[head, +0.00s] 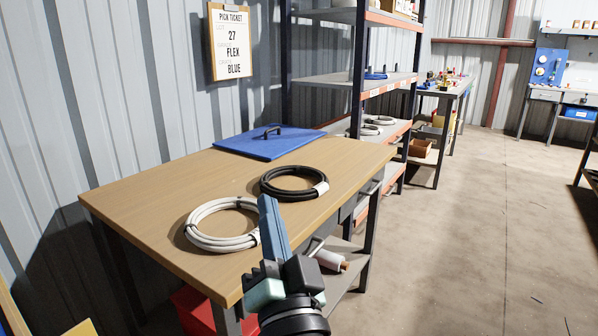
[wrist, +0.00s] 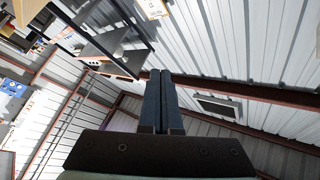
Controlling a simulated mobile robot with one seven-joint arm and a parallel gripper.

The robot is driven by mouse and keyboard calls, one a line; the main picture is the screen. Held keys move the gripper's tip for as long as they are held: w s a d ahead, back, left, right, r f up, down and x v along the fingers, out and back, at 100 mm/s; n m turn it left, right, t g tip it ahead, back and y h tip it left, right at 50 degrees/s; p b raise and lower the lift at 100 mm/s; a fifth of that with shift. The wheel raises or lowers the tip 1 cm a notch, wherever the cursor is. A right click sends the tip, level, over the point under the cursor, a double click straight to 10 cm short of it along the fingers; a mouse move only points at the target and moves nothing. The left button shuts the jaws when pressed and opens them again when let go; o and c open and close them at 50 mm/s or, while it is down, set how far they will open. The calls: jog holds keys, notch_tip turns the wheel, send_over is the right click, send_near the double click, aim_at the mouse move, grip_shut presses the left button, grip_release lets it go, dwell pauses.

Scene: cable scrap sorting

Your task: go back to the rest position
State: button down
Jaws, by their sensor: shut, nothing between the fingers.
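My gripper (head: 268,203) rises in front of the table's near edge in the head view, its fingers pointing up. The fingers are shut together and hold nothing. The wrist view shows the closed blue-grey fingers (wrist: 160,75) against the wall and ceiling. In the head view the fingers overlap the right side of a white cable coil (head: 190,232) on the wooden table (head: 140,195). A black cable coil (head: 268,181) lies just behind, up and to the right.
A blue lid with a handle (head: 262,147) lies at the table's back. A shelf rack (head: 360,80) stands behind the table. A pick ticket (head: 229,42) hangs on the wall. A red bin (head: 193,312) is under the table. Open floor (head: 470,240) lies to the right.

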jog(key=s+d+r+n+t+h, duration=0.1)
jog(key=s+r+n+t+h, duration=0.1)
jog(key=s+r, duration=0.45)
jog(key=s+d+r+n+t+h, duration=0.1)
jog(key=s+r+t, duration=0.15)
jog(key=r, duration=0.65)
jog(key=s+d+r+n+t+h, duration=0.1)
jog(key=s+r+n+h, duration=0.1)
jog(key=s+r, duration=0.45)
notch_tip(320, 180, up, 32)
jog(key=w+p, duration=0.1)
jog(key=p, duration=2.9)
jog(key=shift+w+d+p, duration=0.15)
jog(key=shift+d+p, duration=0.15)
jog(key=shift+p, duration=0.1)
